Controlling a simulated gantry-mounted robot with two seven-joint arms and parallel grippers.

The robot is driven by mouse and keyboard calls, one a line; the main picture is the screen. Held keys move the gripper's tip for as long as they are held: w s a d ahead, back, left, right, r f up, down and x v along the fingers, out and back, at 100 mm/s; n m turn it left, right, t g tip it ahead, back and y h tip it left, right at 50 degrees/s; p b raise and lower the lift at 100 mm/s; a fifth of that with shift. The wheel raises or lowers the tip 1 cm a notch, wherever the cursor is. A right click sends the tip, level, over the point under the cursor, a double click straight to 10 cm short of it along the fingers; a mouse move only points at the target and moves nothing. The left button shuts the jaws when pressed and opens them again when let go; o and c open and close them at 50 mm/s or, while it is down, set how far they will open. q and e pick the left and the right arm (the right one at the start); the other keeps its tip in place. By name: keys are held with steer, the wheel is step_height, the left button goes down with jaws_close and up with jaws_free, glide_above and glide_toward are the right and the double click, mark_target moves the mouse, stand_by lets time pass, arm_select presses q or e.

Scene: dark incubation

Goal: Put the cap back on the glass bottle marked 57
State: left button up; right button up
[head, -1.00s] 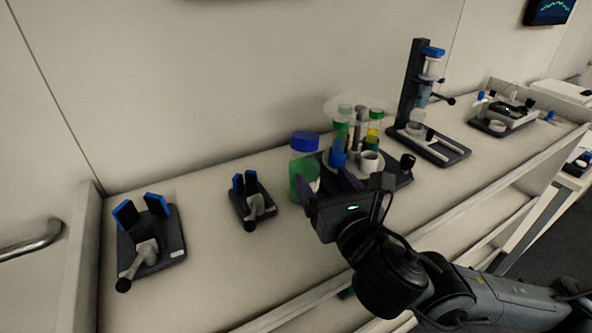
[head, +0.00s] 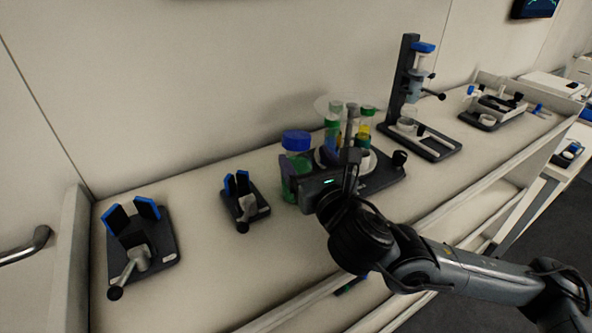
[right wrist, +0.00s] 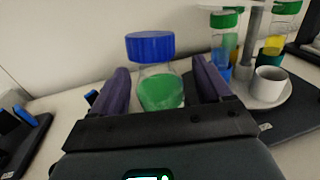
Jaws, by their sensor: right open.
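A glass bottle with green contents (head: 298,162) stands upright on the bench, with a wide blue cap (head: 296,140) at its top. In the right wrist view the bottle (right wrist: 160,92) stands between the purple fingers, under the blue cap (right wrist: 150,46). No number is readable, so I cannot tell if it is the one marked 57. My right gripper (right wrist: 160,70) is open, with a finger to each side of the bottle and visible gaps. In the head view the right gripper (head: 306,178) hides the bottle's lower part. My left gripper is not in view.
Right of the bottle, a dark-based stand (head: 385,178) holds green-capped tubes and a white cup (right wrist: 269,84). Two blue-jawed clamp fixtures (head: 160,255) (head: 246,212) stand to the left. A tall dark stand (head: 408,85) is behind right. The bench between the left fixtures is clear.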

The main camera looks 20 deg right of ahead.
steer(key=shift+w, duration=0.4)
steer(key=w+p, duration=0.1)
steer(key=w, duration=0.1)
steer(key=w+p, duration=0.1)
steer(key=w, duration=0.1)
steer(key=shift+w+a+r+p, duration=0.1)
steer(key=shift+a+r+p, duration=0.05)
steer(key=shift+a+p, duration=0.2)
steer(key=shift+w, duration=0.5)
steer(key=shift+f, duration=0.2)
jaws_close()
